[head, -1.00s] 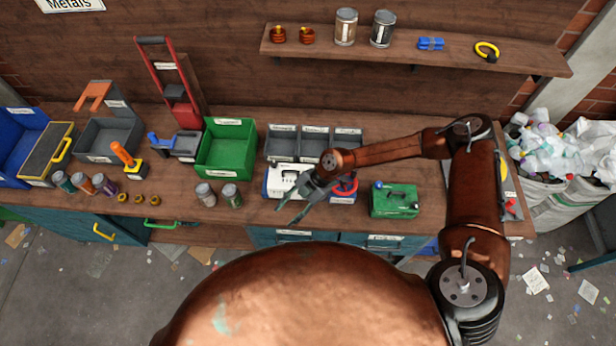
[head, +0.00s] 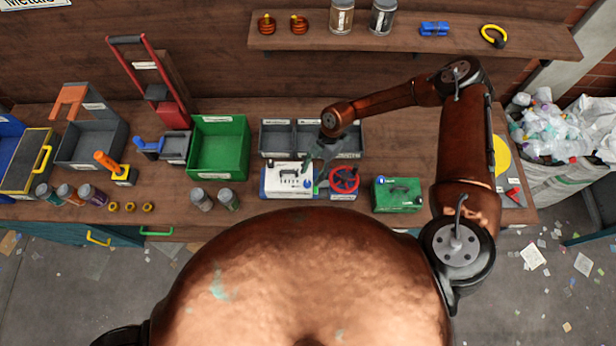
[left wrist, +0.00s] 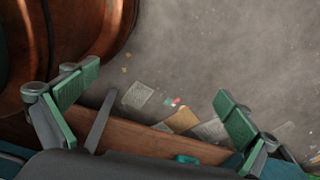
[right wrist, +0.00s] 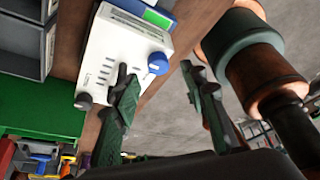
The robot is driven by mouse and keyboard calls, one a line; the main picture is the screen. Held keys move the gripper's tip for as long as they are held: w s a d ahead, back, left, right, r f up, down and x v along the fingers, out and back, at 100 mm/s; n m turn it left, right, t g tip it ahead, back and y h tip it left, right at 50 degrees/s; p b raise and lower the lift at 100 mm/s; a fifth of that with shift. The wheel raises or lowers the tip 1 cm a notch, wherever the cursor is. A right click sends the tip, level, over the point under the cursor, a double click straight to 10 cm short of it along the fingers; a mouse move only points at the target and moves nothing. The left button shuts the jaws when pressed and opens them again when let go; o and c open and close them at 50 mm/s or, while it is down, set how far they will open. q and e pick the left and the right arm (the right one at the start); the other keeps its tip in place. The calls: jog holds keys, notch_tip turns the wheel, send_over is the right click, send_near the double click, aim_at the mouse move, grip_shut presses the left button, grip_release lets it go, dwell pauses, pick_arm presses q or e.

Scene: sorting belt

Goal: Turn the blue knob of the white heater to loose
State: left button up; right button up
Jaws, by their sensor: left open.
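The white heater (head: 276,188) stands on the bench's front part, in the middle of the head view. Its blue knob (head: 308,184) is at its right side, beside my right gripper (head: 318,165), which points down there. In the right wrist view the heater's white face (right wrist: 112,55) has slots, a small dark knob and the blue knob (right wrist: 157,63). The fingers of my right gripper (right wrist: 160,82) are apart and empty. The blue knob shows between and beyond the fingertips; I see no contact. My left gripper (left wrist: 155,88) is open and empty over the floor.
A red valve wheel (head: 344,179) stands just right of the heater, and a green case (head: 398,195) farther right. Grey bins (head: 349,145) are close behind. A green bin (head: 220,150) and two jars are to the left. The bench between jars and heater is clear.

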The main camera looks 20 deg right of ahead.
aim_at(307, 183)
jog(key=x, duration=0.3)
jog(key=shift+w+a+f, duration=0.1)
jog(key=shift+a+f, duration=0.05)
jog(key=shift+f, duration=0.1)
jog(key=shift+a+f, duration=0.1)
jog(key=shift+f, duration=0.2)
jog(key=c, duration=0.7)
grip_shut()
pick_arm(q)
jog(key=shift+r, duration=0.3)
